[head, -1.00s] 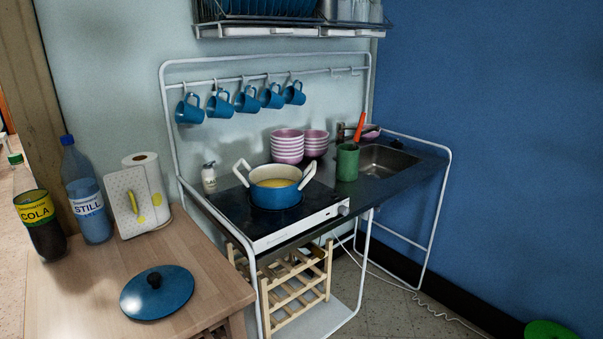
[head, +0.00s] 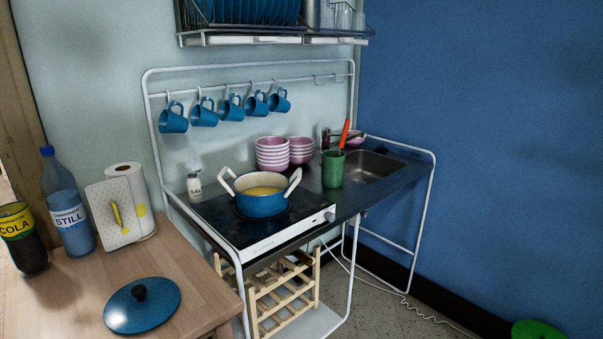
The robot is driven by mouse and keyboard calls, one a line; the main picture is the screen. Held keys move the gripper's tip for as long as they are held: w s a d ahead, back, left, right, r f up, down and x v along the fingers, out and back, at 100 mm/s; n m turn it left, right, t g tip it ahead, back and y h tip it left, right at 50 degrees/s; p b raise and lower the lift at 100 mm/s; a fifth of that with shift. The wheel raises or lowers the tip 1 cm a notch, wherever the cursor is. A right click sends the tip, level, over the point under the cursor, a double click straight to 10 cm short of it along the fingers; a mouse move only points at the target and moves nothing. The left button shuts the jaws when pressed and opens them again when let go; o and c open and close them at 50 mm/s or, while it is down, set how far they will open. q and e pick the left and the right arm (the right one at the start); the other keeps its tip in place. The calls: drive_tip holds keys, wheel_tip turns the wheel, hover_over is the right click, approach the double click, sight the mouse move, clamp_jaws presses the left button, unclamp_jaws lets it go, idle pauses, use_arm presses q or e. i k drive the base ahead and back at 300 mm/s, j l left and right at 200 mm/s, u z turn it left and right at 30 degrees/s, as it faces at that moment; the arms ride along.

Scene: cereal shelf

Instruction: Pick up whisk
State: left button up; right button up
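A green cup (head: 332,169) stands on the dark counter just left of the sink. An orange-red handle (head: 344,133) sticks up out of it, tilted to the right. The part of this utensil inside the cup is hidden, so I cannot tell whether it is the whisk. No other whisk shows. Neither of my grippers is in the head view.
A blue pot (head: 262,199) sits on the hob left of the cup. Pink bowls (head: 273,155) are stacked behind. The sink (head: 368,166) is right of the cup. A wooden table (head: 185,262) with bottles and a blue lid (head: 142,306) is at left.

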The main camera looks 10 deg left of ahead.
sight(342, 139)
drive_tip(key=i+l, duration=1.25)
